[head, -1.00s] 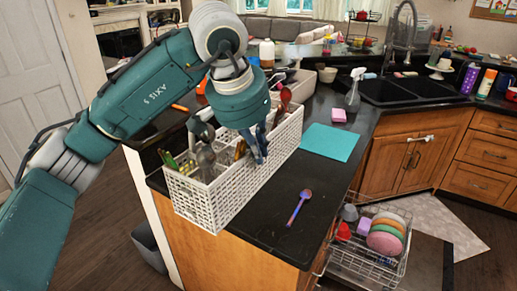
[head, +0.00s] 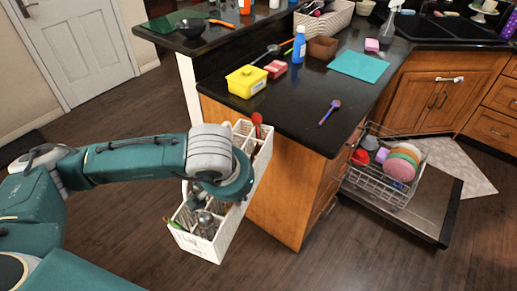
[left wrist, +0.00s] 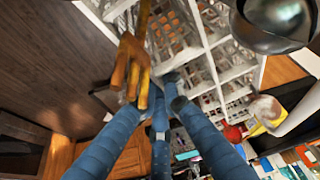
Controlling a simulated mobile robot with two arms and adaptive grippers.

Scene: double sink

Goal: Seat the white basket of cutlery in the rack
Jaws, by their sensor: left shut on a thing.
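The white basket (head: 208,246) is a long lattice bin with compartments holding cutlery. It hangs tilted in the air in front of the counter's wooden end panel. My left gripper comes down over the basket from above; its fingers are hidden under the wrist in the head view. In the left wrist view my left gripper's (left wrist: 160,100) blue fingers reach among the white dividers, shut on the basket. The wire rack (head: 372,184) is pulled out low to the right, with colored plates, a red cup and other dishes in it. My right gripper is not in view.
The dark counter (head: 290,115) carries a yellow tub (head: 246,82), a blue bottle (head: 299,45), a purple spoon (head: 329,112) and a teal mat (head: 358,66). The counter's corner stands between basket and rack. The open dishwasher door (head: 440,215) lies low; floor left of the basket is clear.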

